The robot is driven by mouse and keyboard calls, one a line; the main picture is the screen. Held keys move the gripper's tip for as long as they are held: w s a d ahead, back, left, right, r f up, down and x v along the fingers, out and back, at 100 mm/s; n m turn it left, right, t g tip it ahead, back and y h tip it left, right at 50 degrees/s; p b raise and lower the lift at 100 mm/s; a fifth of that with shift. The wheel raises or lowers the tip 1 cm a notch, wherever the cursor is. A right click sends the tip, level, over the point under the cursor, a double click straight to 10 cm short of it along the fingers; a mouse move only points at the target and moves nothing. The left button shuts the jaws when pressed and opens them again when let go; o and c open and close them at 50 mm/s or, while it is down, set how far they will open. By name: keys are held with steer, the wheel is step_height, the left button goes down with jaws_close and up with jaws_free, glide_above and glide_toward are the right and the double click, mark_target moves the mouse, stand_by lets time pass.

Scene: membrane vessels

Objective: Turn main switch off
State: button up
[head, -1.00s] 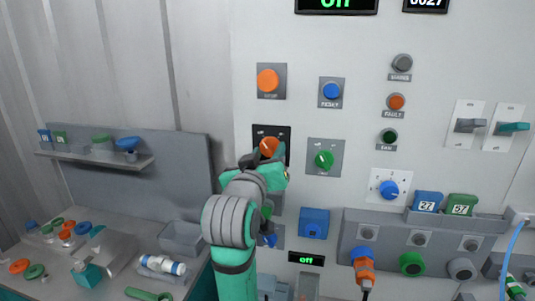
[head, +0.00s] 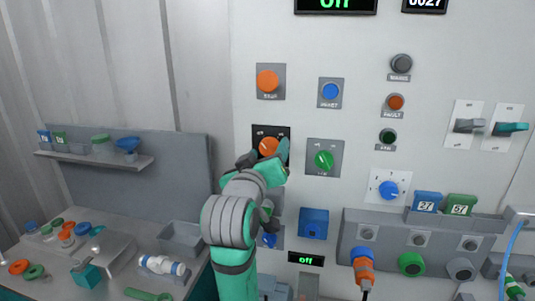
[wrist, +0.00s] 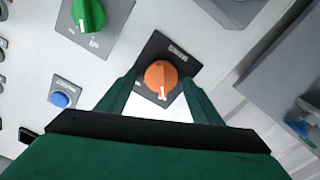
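The main switch appears to be the orange rotary knob (head: 268,146) on a black plate (head: 285,131) on the pale panel; its label is too small to read surely. In the wrist view the orange knob (wrist: 161,77) has a white mark at its lower edge. My gripper (head: 266,156) is at the knob, one finger on each side. In the wrist view my gripper (wrist: 160,84) is open, with small gaps between the fingers and the knob.
A green knob (head: 324,160) sits close right of the switch, and a blue button (head: 330,91) above that. An orange button (head: 268,80) is above the switch. A grey shelf (head: 95,157) and a cluttered bench are at left.

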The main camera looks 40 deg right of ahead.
steer(key=shift+f, duration=0.1)
steer(key=shift+s+a, duration=0.1)
steer(key=shift+a, duration=0.1)
steer(key=v, duration=1)
steer(key=shift+a, duration=0.1)
